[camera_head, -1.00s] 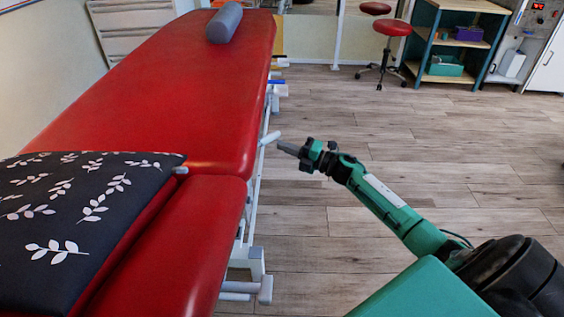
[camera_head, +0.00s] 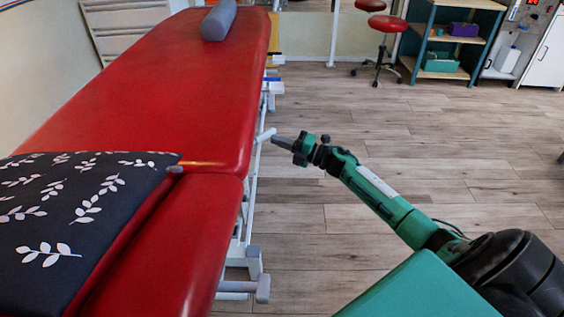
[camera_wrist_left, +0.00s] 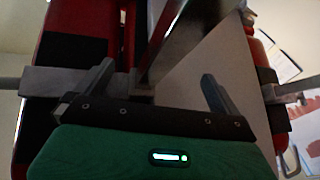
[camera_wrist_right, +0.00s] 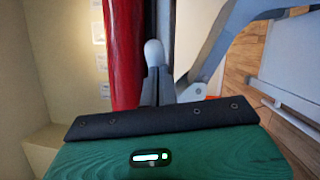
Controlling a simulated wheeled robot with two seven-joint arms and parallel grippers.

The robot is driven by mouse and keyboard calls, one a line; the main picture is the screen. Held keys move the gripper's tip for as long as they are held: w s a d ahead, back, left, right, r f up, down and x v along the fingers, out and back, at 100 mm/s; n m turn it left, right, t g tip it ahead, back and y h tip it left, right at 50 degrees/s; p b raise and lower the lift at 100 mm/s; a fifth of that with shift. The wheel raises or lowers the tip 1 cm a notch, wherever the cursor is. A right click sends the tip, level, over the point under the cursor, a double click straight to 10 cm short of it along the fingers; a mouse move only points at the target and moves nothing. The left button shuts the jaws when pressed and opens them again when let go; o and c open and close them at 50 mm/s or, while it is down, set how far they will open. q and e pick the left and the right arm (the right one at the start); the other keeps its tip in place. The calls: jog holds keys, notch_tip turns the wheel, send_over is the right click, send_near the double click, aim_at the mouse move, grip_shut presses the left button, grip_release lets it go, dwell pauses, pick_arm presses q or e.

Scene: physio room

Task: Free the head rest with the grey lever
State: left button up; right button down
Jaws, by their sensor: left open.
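The light grey lever (camera_head: 265,135) sticks out from the right side of the red couch (camera_head: 160,90), close to the break between its sections. My right gripper (camera_head: 281,141) has its fingertips at the lever's outer end. The right wrist view shows a rounded pale end (camera_wrist_right: 153,52), likely the lever's, just beyond my fingers. These fingers look close together; whether they touch the lever is unclear. The head rest (camera_head: 185,245) is the near red section, partly under a dark leaf-patterned pillow (camera_head: 75,215). My left gripper (camera_wrist_left: 160,85) is open and empty, outside the head view.
A grey roll (camera_head: 218,20) lies on the couch's far end. A small grey peg (camera_head: 175,169) shows at the pillow's edge. White couch frame parts (camera_head: 245,260) stand below. A red stool (camera_head: 385,40) and a shelf (camera_head: 450,45) are far off. The wooden floor right of the couch is clear.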

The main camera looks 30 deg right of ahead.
jog(key=shift+w+d+r, duration=0.15)
jog(key=shift+d+r, duration=0.15)
jog(key=shift+r, duration=0.05)
pick_arm(q)
jog(key=f+g, duration=0.1)
jog(key=f, duration=0.1)
jog(key=s+d+f+g+p, duration=0.1)
jog(key=f+g, duration=0.1)
jog(key=f, duration=0.1)
jog(key=shift+s+d+f+y, duration=0.2)
jog(key=shift+s+f+y, duration=0.05)
jog(key=shift+f+y, duration=0.1)
jog(key=shift+f+g, duration=0.1)
jog(key=shift+g, duration=0.2)
pick_arm(e)
jog(key=v, duration=1.3)
jog(key=shift+s+f, duration=0.4)
jog(key=shift+s, duration=0.05)
pick_arm(q)
jog(key=shift+s, duration=0.1)
pick_arm(e)
jog(key=shift+a, duration=0.1)
